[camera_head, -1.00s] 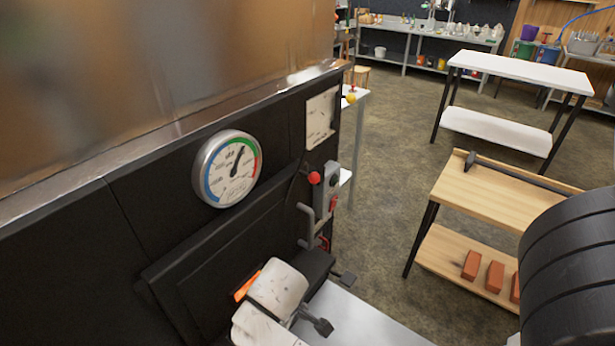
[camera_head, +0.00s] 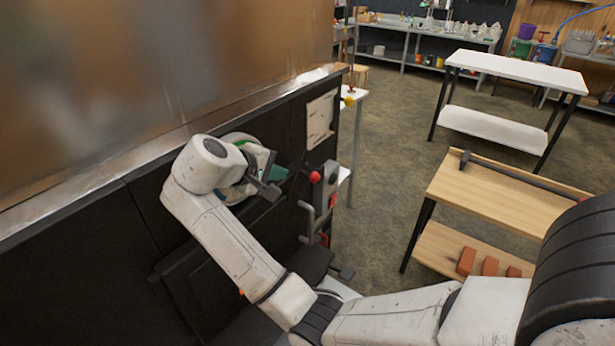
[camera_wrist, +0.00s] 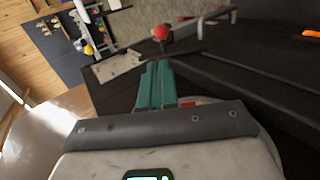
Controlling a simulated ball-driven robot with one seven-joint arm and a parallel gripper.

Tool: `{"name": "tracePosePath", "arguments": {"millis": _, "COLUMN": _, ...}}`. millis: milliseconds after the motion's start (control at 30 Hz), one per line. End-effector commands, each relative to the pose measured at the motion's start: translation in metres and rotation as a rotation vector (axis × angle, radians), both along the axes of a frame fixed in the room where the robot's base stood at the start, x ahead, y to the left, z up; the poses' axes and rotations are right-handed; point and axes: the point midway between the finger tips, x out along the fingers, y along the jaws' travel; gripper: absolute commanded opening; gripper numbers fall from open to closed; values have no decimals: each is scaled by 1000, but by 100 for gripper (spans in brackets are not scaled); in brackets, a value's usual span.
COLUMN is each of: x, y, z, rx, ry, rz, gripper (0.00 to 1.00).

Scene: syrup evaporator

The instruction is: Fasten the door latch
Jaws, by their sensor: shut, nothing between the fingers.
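The latch hardware is a red ball knob (camera_head: 314,177) beside a grey plate (camera_head: 329,188) at the right end of the black furnace front. The knob also shows in the wrist view (camera_wrist: 160,32), beyond my fingertips. A grey curved handle (camera_head: 306,222) is below it. The black door (camera_head: 185,290) is largely hidden by my arm; I cannot tell whether it is fully closed. The fingers (camera_wrist: 157,72) point toward the knob's side.
A white table (camera_head: 520,70) is farther back. Floor between is clear.

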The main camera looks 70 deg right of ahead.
Motion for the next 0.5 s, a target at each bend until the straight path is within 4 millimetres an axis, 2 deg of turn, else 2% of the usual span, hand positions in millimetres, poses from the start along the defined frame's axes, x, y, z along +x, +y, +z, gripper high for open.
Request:
{"name": "tracePosePath", "arguments": {"millis": 300, "x": -1, "y": -2, "z": -2, "rx": 2, "ry": 0, "rz": 1, "gripper": 0}}
{"name": "tracePosePath", "arguments": {"millis": 500, "x": -6, "y": -20, "z": -16, "rx": 4, "ry": 3, "rz": -1, "gripper": 0}}
